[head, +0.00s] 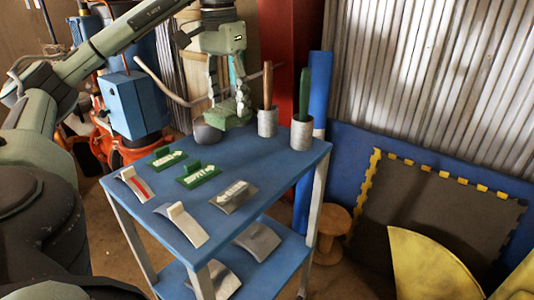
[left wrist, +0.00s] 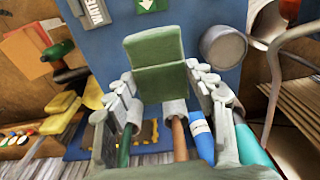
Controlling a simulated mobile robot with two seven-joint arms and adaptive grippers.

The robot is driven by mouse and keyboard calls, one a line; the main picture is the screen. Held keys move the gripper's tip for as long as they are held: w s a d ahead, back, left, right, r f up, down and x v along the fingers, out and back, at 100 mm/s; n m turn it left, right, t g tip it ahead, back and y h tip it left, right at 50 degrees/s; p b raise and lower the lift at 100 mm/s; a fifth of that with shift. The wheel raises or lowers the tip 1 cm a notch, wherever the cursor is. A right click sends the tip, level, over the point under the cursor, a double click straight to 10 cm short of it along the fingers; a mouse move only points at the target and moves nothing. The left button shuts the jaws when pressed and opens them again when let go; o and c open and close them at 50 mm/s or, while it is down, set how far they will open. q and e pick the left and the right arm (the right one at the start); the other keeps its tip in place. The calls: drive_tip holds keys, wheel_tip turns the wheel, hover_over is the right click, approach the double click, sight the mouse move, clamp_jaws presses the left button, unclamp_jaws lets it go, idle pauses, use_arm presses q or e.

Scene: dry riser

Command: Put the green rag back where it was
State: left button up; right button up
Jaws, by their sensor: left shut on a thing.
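The green rag (head: 231,114) is a folded, blocky green bundle at the back of the blue table, left of the two cups. It also shows between my fingers in the left wrist view (left wrist: 157,66). My left gripper (head: 230,98) reaches down from above and is shut on the rag. I cannot tell whether the rag's underside touches the tabletop. My right gripper is not in view.
The blue table (head: 225,165) bears green signs (head: 198,175), curved metal plates (head: 182,224) and a dark round object (head: 207,134) beside the rag. A cup with a brown handle (head: 267,122) and one with a green handle (head: 301,134) stand at right.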

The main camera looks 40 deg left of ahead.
use_arm(q)
drive_tip(key=w+d+f, duration=0.1)
drive_tip(key=d, duration=0.1)
drive_tip(key=w+d+f, duration=0.1)
drive_tip(key=d+f, duration=0.1)
drive_tip(key=d, duration=0.1)
drive_tip(key=w+d+f, duration=0.1)
drive_tip(key=d+f, duration=0.1)
drive_tip(key=shift+w+d, duration=0.1)
drive_tip(key=shift+d, duration=0.3)
drive_tip(key=shift+w+d+f, duration=0.1)
drive_tip(key=shift+d+f, duration=0.1)
drive_tip(key=shift+f+p, duration=0.3)
drive_tip(key=shift+f, duration=1.7)
drive_tip(key=o, duration=1.1)
drive_tip(key=shift+o, duration=0.2)
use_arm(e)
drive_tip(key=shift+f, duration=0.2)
use_arm(q)
wheel_tip(320, 180, up, 8)
drive_tip(key=shift+f, duration=0.25)
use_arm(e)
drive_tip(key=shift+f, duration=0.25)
